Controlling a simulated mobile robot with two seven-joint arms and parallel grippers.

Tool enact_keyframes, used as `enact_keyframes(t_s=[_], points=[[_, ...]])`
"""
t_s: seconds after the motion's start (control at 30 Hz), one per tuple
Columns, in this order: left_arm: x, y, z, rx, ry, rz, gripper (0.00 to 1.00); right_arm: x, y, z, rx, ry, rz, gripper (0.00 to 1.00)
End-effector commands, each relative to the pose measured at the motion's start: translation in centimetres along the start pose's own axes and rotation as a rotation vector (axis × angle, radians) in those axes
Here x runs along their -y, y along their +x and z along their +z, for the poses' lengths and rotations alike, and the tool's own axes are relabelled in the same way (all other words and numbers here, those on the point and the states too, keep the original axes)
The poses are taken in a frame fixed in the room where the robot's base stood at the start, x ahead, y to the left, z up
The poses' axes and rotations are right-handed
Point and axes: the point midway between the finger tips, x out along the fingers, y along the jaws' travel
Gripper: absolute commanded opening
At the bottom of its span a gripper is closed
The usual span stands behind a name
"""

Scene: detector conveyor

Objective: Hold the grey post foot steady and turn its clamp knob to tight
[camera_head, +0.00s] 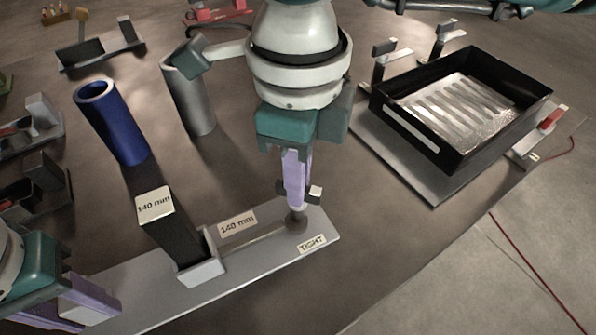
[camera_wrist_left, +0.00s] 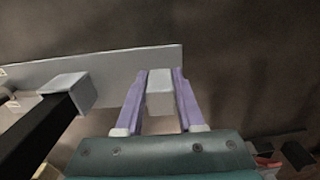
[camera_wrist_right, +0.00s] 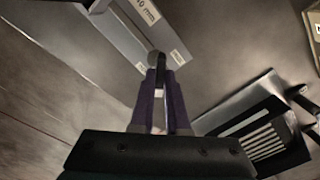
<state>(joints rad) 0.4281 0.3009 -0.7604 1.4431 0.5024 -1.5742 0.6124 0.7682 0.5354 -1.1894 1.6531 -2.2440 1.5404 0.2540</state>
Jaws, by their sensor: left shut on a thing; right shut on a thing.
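The grey post foot (camera_head: 130,281) is a long flat plate lying on the table, with a black post rising tilted from its bracket (camera_head: 203,272). My left gripper (camera_head: 88,304) is shut on a pale block at the plate's left end; the block (camera_wrist_left: 160,98) shows between the fingers in the left wrist view. The clamp knob (camera_head: 315,193) is at the plate's right end, a small bar with a pale end above a round base. My right gripper (camera_head: 294,198) points down and is shut on it. The fingers hide much of the knob. A "TIGHT" label (camera_head: 312,244) lies beside it.
A blue tube (camera_head: 112,125) and a grey tube (camera_head: 190,100) stand behind the foot. A black tray (camera_head: 470,105) sits on a plate at right. Several small fixtures line the left edge. A red cable (camera_head: 535,270) runs at lower right.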

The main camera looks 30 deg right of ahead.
Motion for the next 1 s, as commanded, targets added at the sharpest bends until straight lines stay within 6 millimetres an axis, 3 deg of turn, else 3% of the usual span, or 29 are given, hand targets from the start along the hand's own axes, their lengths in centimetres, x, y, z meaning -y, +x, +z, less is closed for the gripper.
enact_keyframes(t_s=[0.37, 1.0], points=[[-0.01, -0.04, -0.04, -0.001, -0.001, 0.0, 0.0, -0.03, -0.06, 0.04, 0.001, 0.136, 0.001, 0.0], [0.0, -0.04, -0.02, -0.001, -0.001, 0.0, 0.0, -0.04, -0.08, 0.08, 0.002, 0.64, 0.002, 0.0]])
